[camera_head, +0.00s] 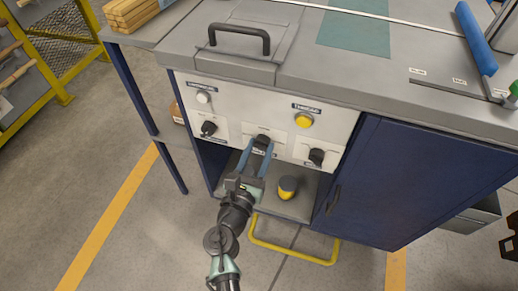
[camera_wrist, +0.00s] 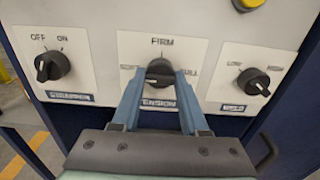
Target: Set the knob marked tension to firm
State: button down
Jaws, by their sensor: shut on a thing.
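The tension knob (camera_wrist: 159,71) is a dark round knob on a white plate in the middle of the panel. FIRM is printed above it and the label below reads TENSION, partly covered. Words left and right of it are partly hidden by my fingers. A small pale mark shows at the knob's lower left; I cannot tell surely where the pointer aims. My gripper (camera_wrist: 160,80) is shut on the knob, one blue finger on each side. In the head view the knob (camera_head: 262,139) sits at the tips of my gripper (camera_head: 260,147).
The OFF/ON knob (camera_wrist: 53,66) is left and the LOW/HIGH knob (camera_wrist: 253,82) right, both close. Above are a white button (camera_head: 203,97) and a yellow button (camera_head: 304,120). A yellow-and-dark round object (camera_head: 288,187) stands on the shelf below. A blue cabinet door (camera_head: 400,180) is at right.

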jog(key=m+b, duration=0.4)
jog(key=m, duration=0.4)
jog(key=shift+a+f+b, duration=0.1)
jog(key=shift+f+b, duration=0.05)
jog(key=shift+b, duration=0.2)
jog(key=m+b, duration=0.2)
jog(key=m, duration=0.3)
jog(key=shift+b, duration=0.3)
jog(key=m+b, duration=0.2)
jog(key=m, duration=0.2)
jog(key=shift+m, duration=0.3)
jog(key=shift+r+b, duration=0.2)
jog(key=shift+b, duration=0.15)
jog(key=shift+c, duration=2.1)
grip_release()
